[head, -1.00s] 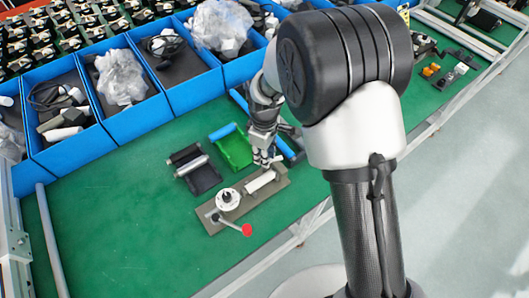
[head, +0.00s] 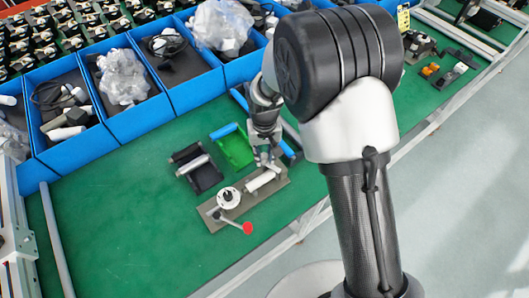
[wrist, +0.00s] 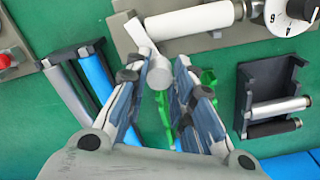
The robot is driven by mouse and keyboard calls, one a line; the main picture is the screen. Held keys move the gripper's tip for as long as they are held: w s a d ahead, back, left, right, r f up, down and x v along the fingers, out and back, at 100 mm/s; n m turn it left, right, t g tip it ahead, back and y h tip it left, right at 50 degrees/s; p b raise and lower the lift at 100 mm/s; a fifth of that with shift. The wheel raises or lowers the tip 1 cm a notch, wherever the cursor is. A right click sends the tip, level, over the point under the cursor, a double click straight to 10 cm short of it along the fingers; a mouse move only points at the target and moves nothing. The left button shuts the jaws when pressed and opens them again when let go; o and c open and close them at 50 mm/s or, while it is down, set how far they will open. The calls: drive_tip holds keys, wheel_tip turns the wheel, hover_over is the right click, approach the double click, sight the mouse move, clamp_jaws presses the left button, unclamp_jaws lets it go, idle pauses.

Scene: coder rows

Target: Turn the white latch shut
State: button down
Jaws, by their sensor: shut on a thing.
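The white latch (wrist: 160,72) shows in the wrist view as a short arm with a round knob, at the end of a white cylinder (wrist: 190,21). The cylinder lies on a grey-beige fixture plate (head: 212,221), and also shows in the head view (head: 261,181). My gripper (wrist: 157,76) has one finger on each side of the knob and is shut on it. In the head view my gripper (head: 265,158) is at the far right end of the plate. The exact finger contact is hard to see.
A white dial (head: 228,198) and a red-knobbed lever (head: 247,229) are on the same plate. A black holder with rollers (head: 203,177) and a green holder (head: 235,150) stand close behind. Blue bins (head: 140,123) line the back. The bench's left part is clear.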

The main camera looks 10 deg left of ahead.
drive_tip(key=shift+m, duration=1.9)
drive_tip(key=c, duration=1.4)
unclamp_jaws()
drive_tip(key=shift+o, duration=0.2)
wheel_tip(320, 180, up, 12)
